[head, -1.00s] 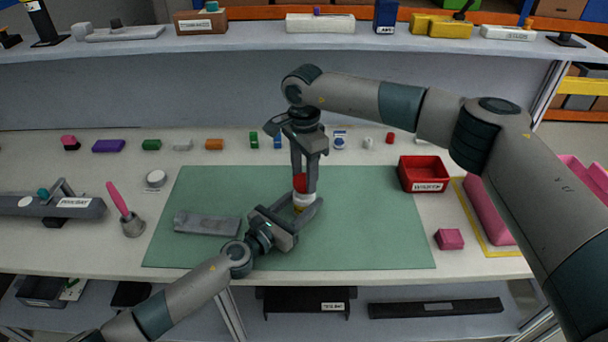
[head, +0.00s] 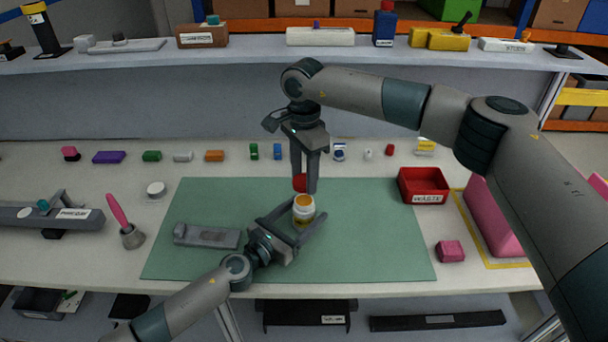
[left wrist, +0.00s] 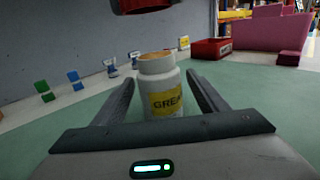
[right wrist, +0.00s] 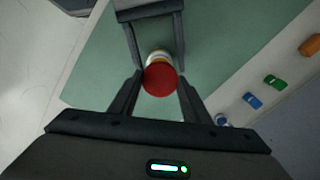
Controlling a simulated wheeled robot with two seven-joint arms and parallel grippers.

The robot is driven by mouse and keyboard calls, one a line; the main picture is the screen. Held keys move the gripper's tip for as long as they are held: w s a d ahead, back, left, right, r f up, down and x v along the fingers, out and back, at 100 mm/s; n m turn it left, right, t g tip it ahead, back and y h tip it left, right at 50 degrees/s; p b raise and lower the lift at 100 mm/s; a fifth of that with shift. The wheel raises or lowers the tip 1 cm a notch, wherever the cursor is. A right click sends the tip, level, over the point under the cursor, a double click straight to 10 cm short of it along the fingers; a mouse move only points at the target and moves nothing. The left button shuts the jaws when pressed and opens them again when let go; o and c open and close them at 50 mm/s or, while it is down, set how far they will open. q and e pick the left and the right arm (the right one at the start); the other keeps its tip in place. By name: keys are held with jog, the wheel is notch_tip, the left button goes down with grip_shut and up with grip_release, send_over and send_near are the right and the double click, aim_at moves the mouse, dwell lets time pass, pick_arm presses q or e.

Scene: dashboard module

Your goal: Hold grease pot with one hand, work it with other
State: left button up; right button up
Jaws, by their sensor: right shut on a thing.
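The grease pot (head: 303,212) is a white jar with a yellow label and an orange top. It stands upright on the green mat (head: 370,240), its lid off. My left gripper (head: 299,221) is open around it; the left wrist view shows gaps between both fingers and the pot (left wrist: 163,95). My right gripper (head: 304,188) is shut on the red lid (head: 299,182) and holds it just above the pot. The lid also shows between its fingers in the right wrist view (right wrist: 160,81), covering part of the pot.
A red waste bin (head: 424,198) and a pink block (head: 450,251) are at the right. A grey part (head: 207,236) lies on the mat's left. A brush in a holder (head: 131,238) stands left of the mat. Several small coloured pieces line the back. The mat's right side is free.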

pick_arm(q)
jog(key=b+v, duration=0.1)
jog(key=v, duration=1.1)
pick_arm(e)
jog(key=shift+f, duration=0.7)
pick_arm(q)
jog(key=shift+s, duration=0.1)
pick_arm(e)
jog(key=shift+s, duration=0.1)
